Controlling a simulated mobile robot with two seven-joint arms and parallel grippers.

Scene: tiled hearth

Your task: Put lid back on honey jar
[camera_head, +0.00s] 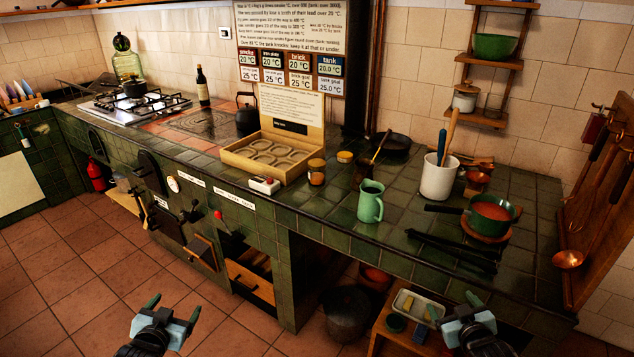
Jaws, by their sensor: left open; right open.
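A small amber jar (316,173), which looks like the honey jar, stands upright on the green tiled counter, right of the open wooden box. Its top is too small to make out clearly. A small round yellowish thing (345,157) sits on the counter just behind and right of it, apart from it; it may be the lid, but I cannot tell. My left gripper (172,307) is open and empty at the bottom left, over the floor. My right gripper (453,305) is open and empty at the bottom right, in front of the counter. Both are well away from the jar.
A green mug (370,203) stands right of the jar. The wooden box (240,160) and a small white device (264,185) are left of it. A white crock (438,178) with utensils and a red-filled pan (491,213) stand further right. A low stool (380,328) is below the counter.

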